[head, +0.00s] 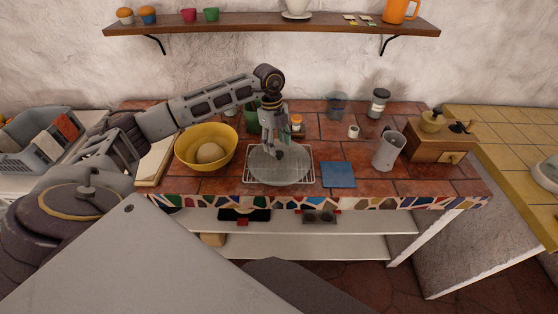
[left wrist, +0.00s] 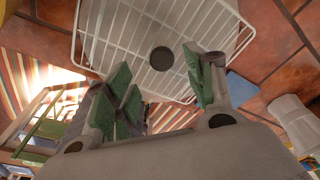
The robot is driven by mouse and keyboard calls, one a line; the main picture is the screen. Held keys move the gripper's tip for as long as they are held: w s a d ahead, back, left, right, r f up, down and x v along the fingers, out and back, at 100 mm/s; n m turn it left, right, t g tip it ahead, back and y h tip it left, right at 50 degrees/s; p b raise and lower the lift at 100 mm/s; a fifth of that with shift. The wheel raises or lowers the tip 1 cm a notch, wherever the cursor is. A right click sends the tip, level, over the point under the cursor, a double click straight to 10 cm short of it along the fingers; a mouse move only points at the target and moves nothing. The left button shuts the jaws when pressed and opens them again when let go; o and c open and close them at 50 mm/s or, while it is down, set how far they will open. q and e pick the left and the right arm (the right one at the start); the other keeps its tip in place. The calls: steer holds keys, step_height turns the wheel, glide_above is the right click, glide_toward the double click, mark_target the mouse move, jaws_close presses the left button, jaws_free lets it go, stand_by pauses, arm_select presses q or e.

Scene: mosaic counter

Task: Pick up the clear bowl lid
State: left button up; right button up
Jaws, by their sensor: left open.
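The clear bowl lid (head: 262,174) is a see-through greyish disc lying on a wire rack (head: 313,165) at the front of the tiled counter. In the left wrist view its dark round knob (left wrist: 162,58) shows over the white wires of the rack (left wrist: 110,38); its clear rim is hard to make out. My left gripper (head: 279,150) hangs fingers down over the lid, open and empty. In the left wrist view the green-padded fingers of the left gripper (left wrist: 168,88) are spread, with the knob beyond and between them. My right gripper is not in view.
A yellow bowl (head: 190,159) with a dough ball stands just left of the rack. A blue cloth (head: 338,175) lies right of it, then a grey cup (head: 386,153) and a wooden grinder (head: 428,147). A green container (head: 251,122) and small jar (head: 297,121) stand behind.

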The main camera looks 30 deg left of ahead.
mark_target(279, 152)
arm_select(q)
steer(key=shift+d+f+p, duration=0.1)
steer(key=shift+f+p, duration=0.3)
steer(key=shift+f, duration=0.45)
steer(key=shift+w+d+f+p, duration=0.1)
steer(key=shift+f+p, duration=0.1)
steer(key=shift+f, duration=0.7)
steer(key=shift+w+d+f+p, duration=0.1)
steer(key=shift+f+p, duration=0.05)
steer(key=shift+f, duration=0.7)
steer(key=shift+s, duration=0.1)
jaws_close()
steer(key=shift+r, duration=0.1)
step_height(279, 152, up, 8)
steer(key=shift+r+b, duration=0.2)
steer(key=shift+b, duration=0.6)
steer(key=shift+r, duration=0.75)
